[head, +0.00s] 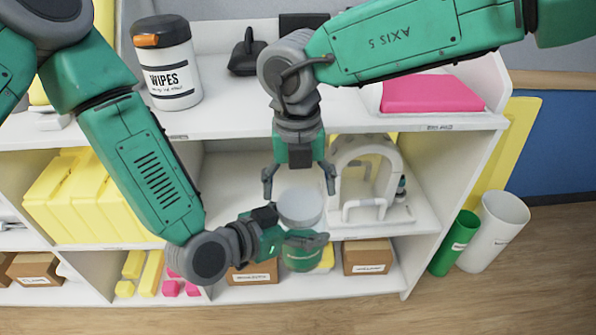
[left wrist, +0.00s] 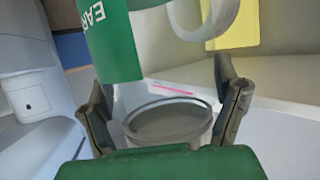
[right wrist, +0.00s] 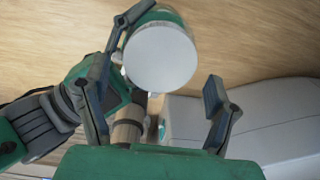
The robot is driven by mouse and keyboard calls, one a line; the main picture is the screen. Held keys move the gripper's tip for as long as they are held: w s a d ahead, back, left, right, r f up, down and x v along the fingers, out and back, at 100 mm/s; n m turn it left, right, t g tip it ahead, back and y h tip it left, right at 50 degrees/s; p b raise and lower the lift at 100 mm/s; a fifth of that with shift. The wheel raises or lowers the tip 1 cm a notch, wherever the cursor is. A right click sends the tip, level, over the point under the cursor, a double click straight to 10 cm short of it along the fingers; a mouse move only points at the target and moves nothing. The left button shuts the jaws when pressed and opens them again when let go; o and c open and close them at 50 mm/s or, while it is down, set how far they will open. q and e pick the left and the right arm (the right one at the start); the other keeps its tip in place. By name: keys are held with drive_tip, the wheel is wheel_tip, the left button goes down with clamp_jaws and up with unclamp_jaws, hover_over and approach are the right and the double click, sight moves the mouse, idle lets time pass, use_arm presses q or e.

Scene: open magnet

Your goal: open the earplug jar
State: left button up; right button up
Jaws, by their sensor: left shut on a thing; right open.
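The earplug jar (head: 302,257) is green with a pale round top (head: 300,206), held in front of the shelf. My left gripper (head: 306,240) is shut on its body from the left.
A white shelf unit (head: 215,120) stands behind. A wipes canister (head: 170,85) and a pink pad in a tray (head: 435,93) are on top. A white arched frame (head: 370,165) stands close on the right. Yellow boxes (head: 75,200) fill the left bay.

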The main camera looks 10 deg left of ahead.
sight(298, 202)
drive_tip(key=shift+f, duration=1.65)
drive_tip(key=c, duration=1.1)
drive_tip(key=shift+o, duration=0.2)
drive_tip(key=n, duration=0.3)
drive_tip(key=o, duration=1.2)
drive_tip(key=shift+s, duration=0.1)
drive_tip(key=shift+o, duration=0.4)
drive_tip(key=shift+a+r, duration=0.1)
drive_tip(key=shift+r, duration=0.05)
